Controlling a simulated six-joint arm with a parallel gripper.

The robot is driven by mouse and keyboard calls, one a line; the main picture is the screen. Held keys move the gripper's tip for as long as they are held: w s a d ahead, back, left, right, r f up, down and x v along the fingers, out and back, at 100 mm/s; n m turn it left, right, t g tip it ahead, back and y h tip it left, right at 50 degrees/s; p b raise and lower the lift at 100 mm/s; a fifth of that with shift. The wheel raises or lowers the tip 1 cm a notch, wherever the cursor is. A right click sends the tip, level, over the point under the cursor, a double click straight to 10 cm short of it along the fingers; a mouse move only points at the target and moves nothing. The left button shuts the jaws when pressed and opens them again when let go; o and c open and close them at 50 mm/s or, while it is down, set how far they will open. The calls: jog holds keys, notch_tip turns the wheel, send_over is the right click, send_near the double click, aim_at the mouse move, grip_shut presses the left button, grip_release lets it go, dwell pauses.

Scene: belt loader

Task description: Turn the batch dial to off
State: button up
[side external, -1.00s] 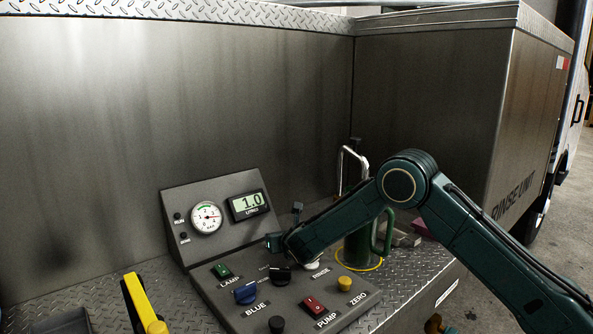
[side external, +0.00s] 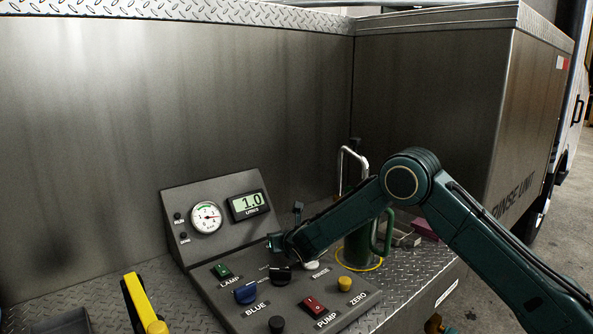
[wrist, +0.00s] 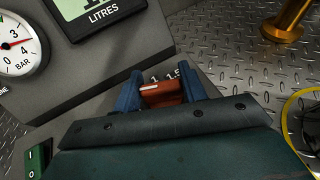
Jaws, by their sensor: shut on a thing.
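The batch dial (wrist: 163,94) is an orange-red knob with a white pointer line, seen in the wrist view. The marks "1" and "1.5" show just beyond it, and the pointer lies near the "1". An off mark is not visible. My gripper (wrist: 161,84) has its two blue fingers shut on the dial, one on each side. In the side view my gripper (side external: 276,243) is low at the back right of the control panel (side external: 238,313), and it hides the dial. The litres display (side external: 248,205) reads 1.0.
The panel also carries a green lamp switch (side external: 221,271), a blue knob (side external: 246,293), a black knob (side external: 279,275), a red pump switch (side external: 313,305) and a yellow zero button (side external: 344,284). A green cylinder (side external: 357,249) with a metal spout stands close to my arm.

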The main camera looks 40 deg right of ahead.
jog(key=shift+n+t+y, duration=0.3)
jog(key=shift+n+y, duration=0.7)
jog(key=shift+y, duration=0.1)
jog(key=shift+n+y, duration=0.3)
jog(key=shift+y, duration=0.1)
jog(key=o, duration=1)
jog(key=shift+a+f+m+h, duration=0.1)
jog(key=shift+m+h, duration=0.6)
jog(key=shift+h, duration=0.1)
